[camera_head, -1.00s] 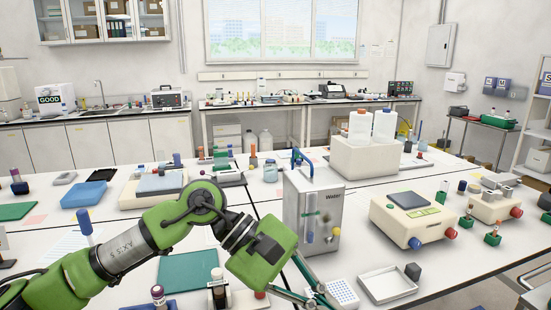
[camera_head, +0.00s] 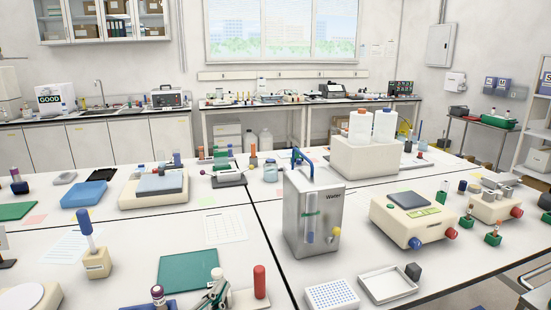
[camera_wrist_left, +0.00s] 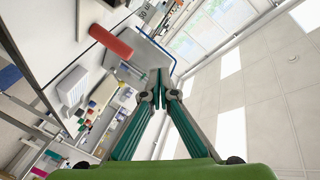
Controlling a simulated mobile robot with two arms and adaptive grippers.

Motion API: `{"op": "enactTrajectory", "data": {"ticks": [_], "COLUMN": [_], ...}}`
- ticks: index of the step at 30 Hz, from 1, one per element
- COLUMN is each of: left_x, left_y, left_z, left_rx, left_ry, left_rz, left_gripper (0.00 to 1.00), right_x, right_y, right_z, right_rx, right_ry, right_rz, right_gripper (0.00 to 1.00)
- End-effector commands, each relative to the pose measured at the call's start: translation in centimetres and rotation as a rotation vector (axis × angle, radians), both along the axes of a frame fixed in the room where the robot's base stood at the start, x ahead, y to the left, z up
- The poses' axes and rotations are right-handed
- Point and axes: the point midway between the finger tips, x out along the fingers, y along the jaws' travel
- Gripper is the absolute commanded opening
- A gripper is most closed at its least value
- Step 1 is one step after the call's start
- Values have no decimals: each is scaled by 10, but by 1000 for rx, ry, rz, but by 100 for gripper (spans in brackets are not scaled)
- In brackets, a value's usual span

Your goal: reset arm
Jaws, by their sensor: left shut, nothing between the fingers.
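My left gripper (camera_head: 220,281) shows at the bottom edge of the head view, with only its fingers in sight. In the left wrist view its green and grey fingers (camera_wrist_left: 160,76) come together at the tips, shut with nothing between them. The left arm's links are out of the head view. The fingers are beside a red cylinder (camera_head: 259,282), which also shows in the left wrist view (camera_wrist_left: 110,41). My right gripper is in neither view.
A metal water tank (camera_head: 314,215) stands mid-bench. A beige device (camera_head: 410,220), a white tray (camera_head: 388,286) and a tube rack (camera_head: 331,296) are to the right. A green mat (camera_head: 188,271) and a bottle holder (camera_head: 97,263) are left.

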Motion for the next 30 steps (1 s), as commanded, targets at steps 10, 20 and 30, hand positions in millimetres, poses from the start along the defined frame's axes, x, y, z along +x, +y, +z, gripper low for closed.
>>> {"op": "enactTrajectory", "data": {"ticks": [10,20,30], "left_x": [-148,-281,-269], "left_y": [69,88,84], "left_z": [-184,-242,-337], "left_rx": [-355,-490,-477], "left_ry": [749,1154,1201], "left_rz": [341,579,594], "left_gripper": [0,0,0], "right_x": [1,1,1], "right_y": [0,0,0], "right_z": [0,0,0], "right_rx": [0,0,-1], "right_ry": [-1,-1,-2], "right_rz": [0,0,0], "right_gripper": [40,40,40]}}
